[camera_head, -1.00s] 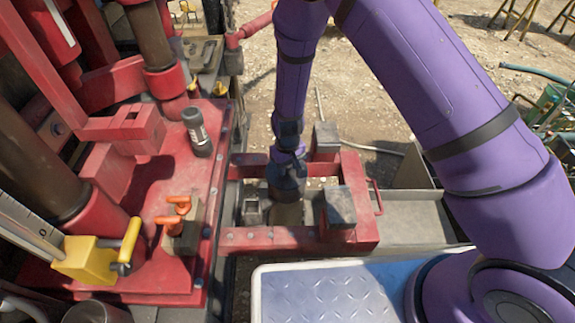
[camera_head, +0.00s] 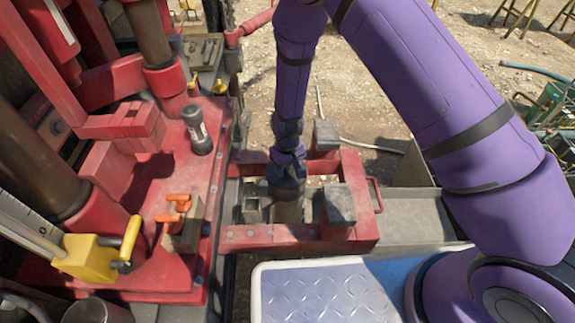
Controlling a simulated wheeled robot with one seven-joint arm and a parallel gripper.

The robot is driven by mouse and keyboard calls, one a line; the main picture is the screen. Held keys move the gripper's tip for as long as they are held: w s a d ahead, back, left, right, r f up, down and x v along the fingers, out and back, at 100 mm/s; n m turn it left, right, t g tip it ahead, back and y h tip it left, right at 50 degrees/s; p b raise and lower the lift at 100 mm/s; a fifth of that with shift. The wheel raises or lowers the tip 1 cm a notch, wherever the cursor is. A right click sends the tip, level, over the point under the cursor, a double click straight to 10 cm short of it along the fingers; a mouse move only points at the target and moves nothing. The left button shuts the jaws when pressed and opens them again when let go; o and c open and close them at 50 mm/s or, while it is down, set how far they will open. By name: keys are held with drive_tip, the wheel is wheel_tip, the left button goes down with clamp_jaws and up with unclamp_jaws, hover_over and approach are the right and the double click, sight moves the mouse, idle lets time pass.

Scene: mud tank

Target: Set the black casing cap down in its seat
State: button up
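My gripper (camera_head: 287,188) hangs at the end of my purple arm and points down over the red frame. It is dark and small here, so I cannot tell whether its fingers are open or shut. Right below it, inside the frame, stands a short grey-brown pipe-like casing (camera_head: 288,212). Dark material shows between my gripper and the casing top. I cannot separate a black casing cap from the dark gripper there, nor tell whether anything touches the casing. The seat is not clearly visible.
The red frame (camera_head: 262,238) carries dark blocks (camera_head: 339,205) and (camera_head: 325,136) close to my gripper's right. A grey trough (camera_head: 415,217) lies to the right.

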drive_tip(key=shift+o, duration=1.1)
drive_tip(key=shift+r, duration=0.1)
wheel_tip(320, 180, up, 11)
